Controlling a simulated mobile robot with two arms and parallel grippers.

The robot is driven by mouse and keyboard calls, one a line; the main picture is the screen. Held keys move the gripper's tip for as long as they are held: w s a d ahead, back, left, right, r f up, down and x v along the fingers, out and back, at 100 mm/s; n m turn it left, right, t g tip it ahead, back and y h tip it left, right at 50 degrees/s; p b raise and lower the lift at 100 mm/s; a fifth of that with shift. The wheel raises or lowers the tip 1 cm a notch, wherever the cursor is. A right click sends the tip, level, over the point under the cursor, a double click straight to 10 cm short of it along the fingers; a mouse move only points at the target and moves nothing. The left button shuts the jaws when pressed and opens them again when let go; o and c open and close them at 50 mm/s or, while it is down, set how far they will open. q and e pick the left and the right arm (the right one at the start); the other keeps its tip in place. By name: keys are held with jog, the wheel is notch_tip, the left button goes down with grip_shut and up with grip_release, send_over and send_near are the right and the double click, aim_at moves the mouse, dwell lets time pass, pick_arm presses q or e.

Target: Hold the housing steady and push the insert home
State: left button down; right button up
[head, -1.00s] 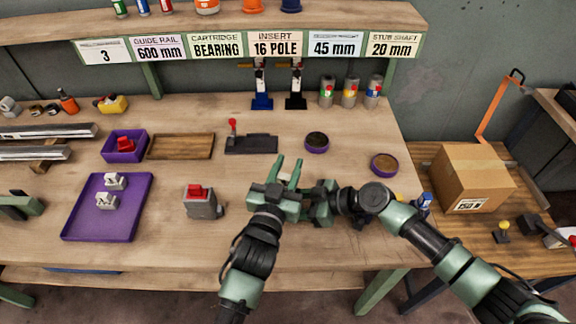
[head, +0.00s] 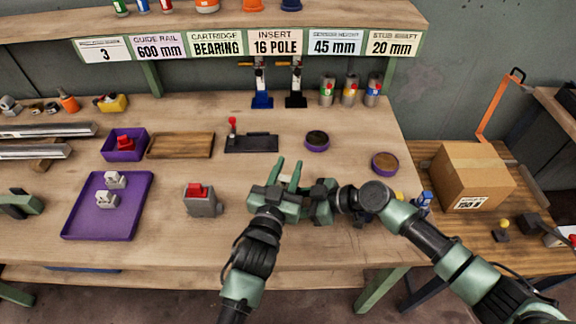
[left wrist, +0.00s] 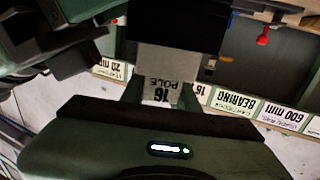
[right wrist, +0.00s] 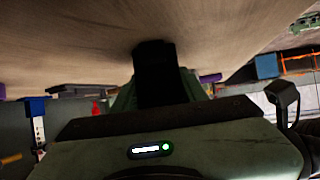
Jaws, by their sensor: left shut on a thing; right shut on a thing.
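My left gripper (head: 290,174) is above the front middle of the bench. In the left wrist view it is shut on a pale grey block marked "16 POLE" (left wrist: 175,65), which looks like the housing. My right gripper (head: 322,186) meets it from the right. In the right wrist view a black piece (right wrist: 157,72) stands between its fingers, probably the insert. A black part (left wrist: 170,18) lies against the grey block's far end in the left wrist view. The grippers hide the join, so how deep the insert sits cannot be told.
A grey block with a red top (head: 202,203) stands left of the grippers. A purple tray (head: 128,222) with two whitish parts and a purple bin (head: 110,152) lie further left. A black fixture (head: 250,143) and two round purple-rimmed dishes (head: 316,147) are behind. The front bench strip is clear.

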pick_arm(q)
jog(key=shift+f, duration=1.1)
jog(key=c, duration=1)
grip_release()
jog(key=shift+o, duration=0.2)
jog(key=shift+w+r, duration=0.1)
jog(key=v, duration=0.8)
jog(key=shift+a+f, duration=0.2)
jog(key=shift+f, duration=0.1)
pick_arm(e)
jog(key=o, duration=1.1)
jog(key=shift+c, duration=0.2)
